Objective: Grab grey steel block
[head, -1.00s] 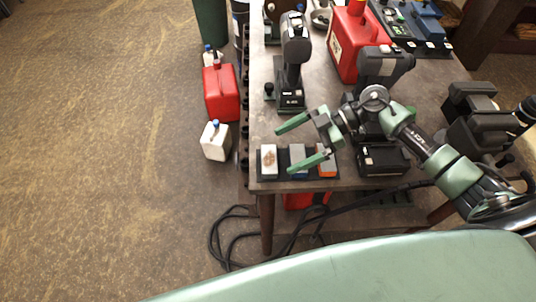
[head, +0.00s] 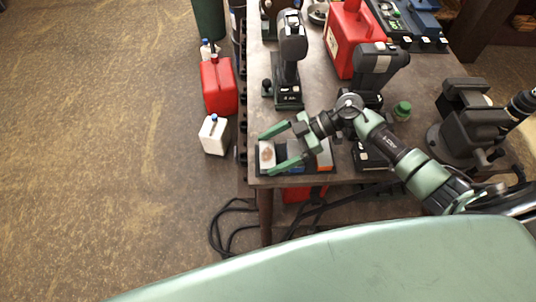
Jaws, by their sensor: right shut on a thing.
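A pale grey block with a brown, rusty-looking patch on top (head: 267,156) sits at the left end of a dark tray (head: 328,171) near the table's front left corner. My right gripper (head: 265,154) reaches in from the right, low over the tray. Its two green fingers lie on the far and near sides of this block, and it is shut on it. A block with a blue side (head: 296,169) and an orange one (head: 325,158) stand to its right. The gripper partly hides the middle block. My left gripper is not in view.
A black tool on a stand (head: 289,60) and a red canister (head: 346,40) stand farther back on the table (head: 318,95). A green-capped item (head: 402,111) and a black vise-like device (head: 468,115) are at right. Red (head: 218,85) and white (head: 214,134) containers stand on the floor.

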